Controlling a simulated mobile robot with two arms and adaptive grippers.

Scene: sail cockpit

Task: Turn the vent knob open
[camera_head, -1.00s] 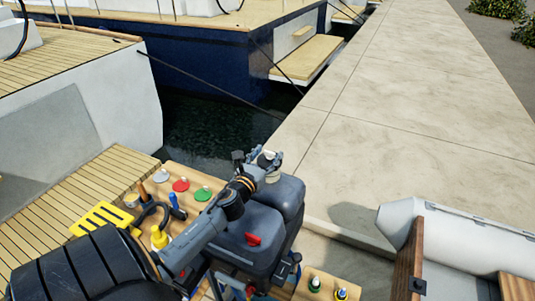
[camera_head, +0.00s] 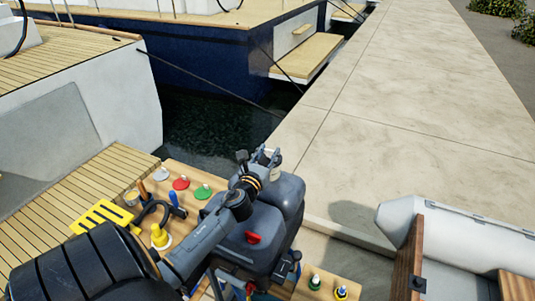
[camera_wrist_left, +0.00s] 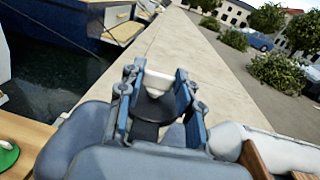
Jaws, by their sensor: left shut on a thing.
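The vent knob (camera_wrist_left: 152,80) is a small pale piece above a dark round part (camera_wrist_left: 154,106) in the left wrist view, between my fingers. My left gripper (camera_wrist_left: 153,88) is shut on it, with one blue-grey finger on each side. In the head view my left gripper (camera_head: 258,157) is at the far end of the grey outboard motor (camera_head: 272,222), and the knob is mostly hidden by the fingers and wrist. I cannot tell how far the knob is turned. My right gripper is not in view.
A wooden board beside the motor carries a red disc (camera_head: 181,183), a green disc (camera_head: 203,192) and a yellow fitting (camera_head: 159,236). A red lever (camera_head: 252,237) is on the motor. The grey inflatable tube (camera_head: 400,218) lies right; the concrete quay (camera_head: 400,110) is clear.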

